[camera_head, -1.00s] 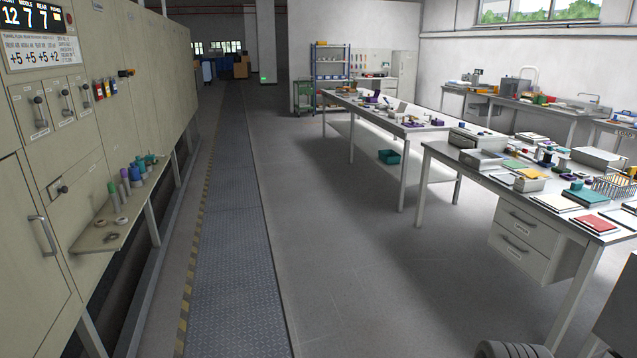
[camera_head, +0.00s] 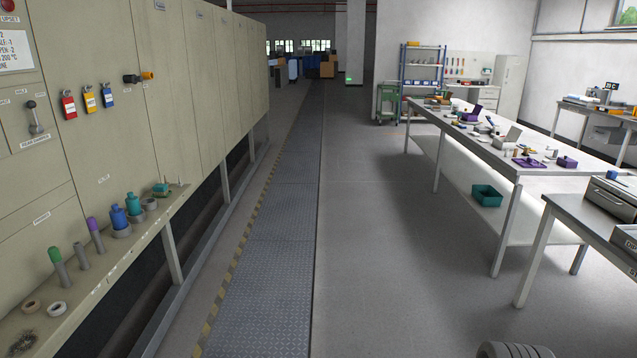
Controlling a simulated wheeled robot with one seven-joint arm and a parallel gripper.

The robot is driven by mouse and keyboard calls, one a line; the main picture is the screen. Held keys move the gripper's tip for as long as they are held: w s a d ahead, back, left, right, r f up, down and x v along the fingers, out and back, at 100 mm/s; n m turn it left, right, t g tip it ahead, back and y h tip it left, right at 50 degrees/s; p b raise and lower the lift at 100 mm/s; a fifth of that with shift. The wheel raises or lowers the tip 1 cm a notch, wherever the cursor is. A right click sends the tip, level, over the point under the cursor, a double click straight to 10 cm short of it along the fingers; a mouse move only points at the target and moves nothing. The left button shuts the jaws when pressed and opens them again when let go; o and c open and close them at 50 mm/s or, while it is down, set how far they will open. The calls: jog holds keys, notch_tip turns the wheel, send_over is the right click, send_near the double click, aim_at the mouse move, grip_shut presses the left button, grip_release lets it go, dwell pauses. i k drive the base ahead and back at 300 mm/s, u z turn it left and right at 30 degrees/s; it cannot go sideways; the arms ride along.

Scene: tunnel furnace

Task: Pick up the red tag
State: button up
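The red tag (camera_head: 69,106) hangs on the beige furnace panel at the left, by a dark loop at its top. All three are above the narrow shelf. My gripper does not show in this view.
A shelf (camera_head: 110,262) juts from the furnace, holding bottles, tubes and tape rolls. A lever (camera_head: 35,118) is left of the tags. A grated walkway (camera_head: 268,270) and open floor (camera_head: 375,260) lie right of the furnace. Workbenches (camera_head: 500,160) stand at the right.

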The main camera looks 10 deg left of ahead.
aim_at(68, 102)
jog(key=u, duration=0.35)
jog(key=i, duration=2.1)
jog(key=u, duration=1.3)
jog(key=i, duration=1.1)
jog(key=u, duration=1.15)
